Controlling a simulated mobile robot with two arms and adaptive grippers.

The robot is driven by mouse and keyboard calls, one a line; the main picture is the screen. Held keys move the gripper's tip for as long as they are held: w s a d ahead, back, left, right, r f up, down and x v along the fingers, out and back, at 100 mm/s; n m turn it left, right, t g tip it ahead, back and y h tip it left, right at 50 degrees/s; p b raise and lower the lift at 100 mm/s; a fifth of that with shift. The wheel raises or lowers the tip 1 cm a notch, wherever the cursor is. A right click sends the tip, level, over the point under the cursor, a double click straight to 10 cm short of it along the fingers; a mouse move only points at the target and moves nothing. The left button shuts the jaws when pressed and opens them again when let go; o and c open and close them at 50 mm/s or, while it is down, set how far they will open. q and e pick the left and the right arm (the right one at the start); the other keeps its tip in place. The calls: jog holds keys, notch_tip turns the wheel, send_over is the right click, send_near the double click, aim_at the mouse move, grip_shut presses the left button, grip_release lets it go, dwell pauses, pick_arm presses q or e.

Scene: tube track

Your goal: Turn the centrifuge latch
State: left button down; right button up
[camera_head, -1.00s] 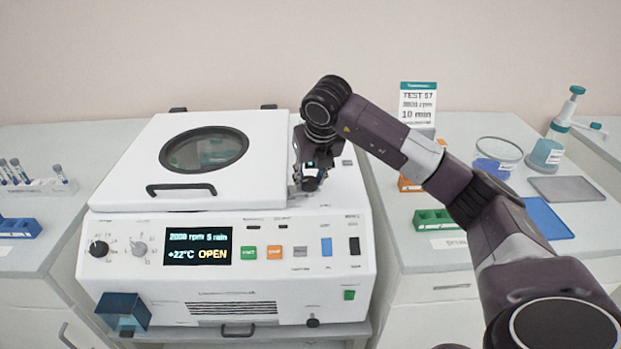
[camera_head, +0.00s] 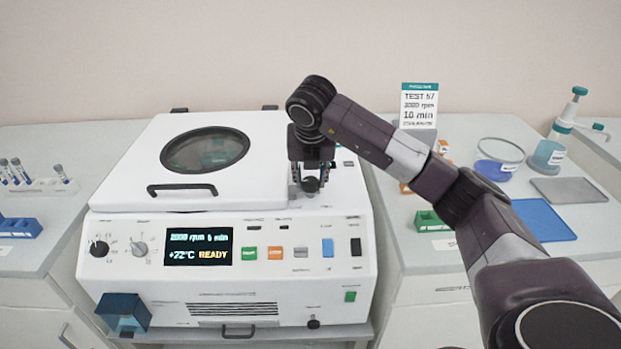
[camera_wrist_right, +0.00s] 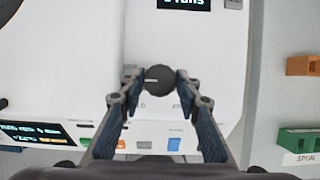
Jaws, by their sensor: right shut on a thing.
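The white centrifuge (camera_head: 130,285) stands in the middle with its lid (camera_head: 250,185) down. Its display (camera_head: 198,247) reads "READY". The latch is a round dark knob (camera_wrist_right: 160,80) with a pale mark that points left in the right wrist view. My right gripper (camera_wrist_right: 158,84) is shut on the latch, one fingertip on each side of it. In the head view my right gripper (camera_head: 311,184) is above the right part of the centrifuge top, beside the lid, and partly covers the knob. My left gripper is not in view.
A tube rack (camera_head: 40,190) and a blue block (camera_head: 18,228) are on the left counter. On the right are a test card (camera_head: 418,106), a green rack (camera_head: 430,221), a blue mat (camera_head: 543,220) and a dispenser bottle (camera_head: 548,154). My right arm spans the right counter.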

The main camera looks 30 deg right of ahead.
jog(key=o, duration=1.1)
jog(key=shift+r, duration=0.1)
jog(key=v, duration=1.2)
